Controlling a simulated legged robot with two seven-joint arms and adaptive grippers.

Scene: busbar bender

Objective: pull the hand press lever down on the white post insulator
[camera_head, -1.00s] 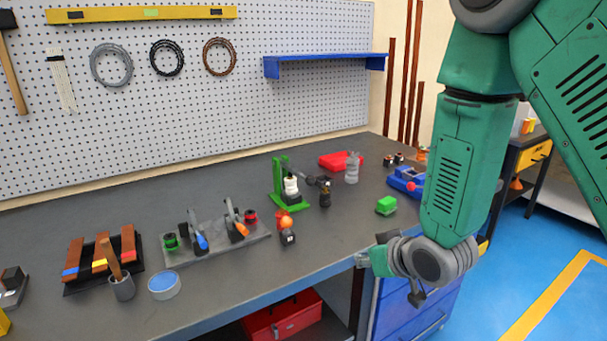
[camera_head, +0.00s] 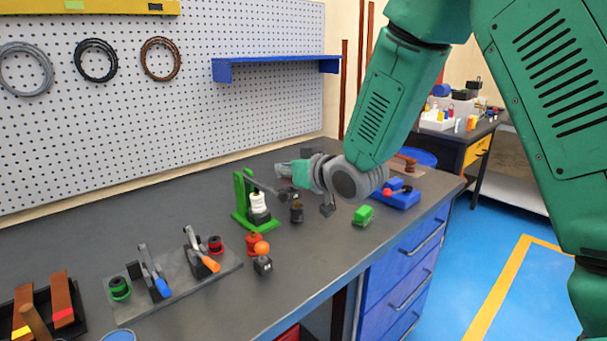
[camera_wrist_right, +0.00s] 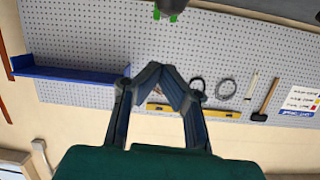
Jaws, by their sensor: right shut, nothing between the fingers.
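The green hand press (camera_head: 240,203) stands on the grey bench. The white post insulator (camera_head: 258,203) stands upright in it on a dark base. The press's dark lever (camera_head: 265,187) runs from the upper frame to the right, sloping slightly down; its far end is hard to make out near my gripper. My right gripper (camera_head: 281,170) points left, just right of and slightly higher in the picture than the lever; I cannot tell whether they touch. In the wrist view its fingertips (camera_wrist_right: 160,72) meet with nothing between them. My left gripper is out of view.
A red piece with an orange ball (camera_head: 262,249) is in front. A grey plate (camera_head: 180,285) with clamps lies left. A blue shelf (camera_head: 275,68) juts from the pegboard.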

